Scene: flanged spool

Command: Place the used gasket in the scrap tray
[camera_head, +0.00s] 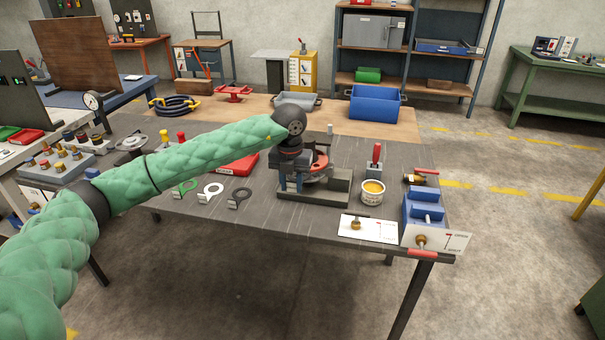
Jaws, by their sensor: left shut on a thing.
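My left gripper (291,188) points down at the flanged spool fixture (325,190) on the dark workbench. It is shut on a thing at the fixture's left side. An orange-red ring (320,163), which looks like the used gasket, shows just right of the gripper. The gripper and wrist hide part of it, and I cannot see clearly where the fingers touch it. A red tray (236,166), possibly the scrap tray, lies left of the fixture, partly behind my left forearm. My right gripper is not in view.
Green (184,187), white (210,191) and dark (239,197) tagged gaskets lie at the front left. A yellow-topped tin (372,193), a red-handled tool (376,158) and a blue holder (425,210) stand right. A grey tray (300,101) and blue bin (375,105) stand behind.

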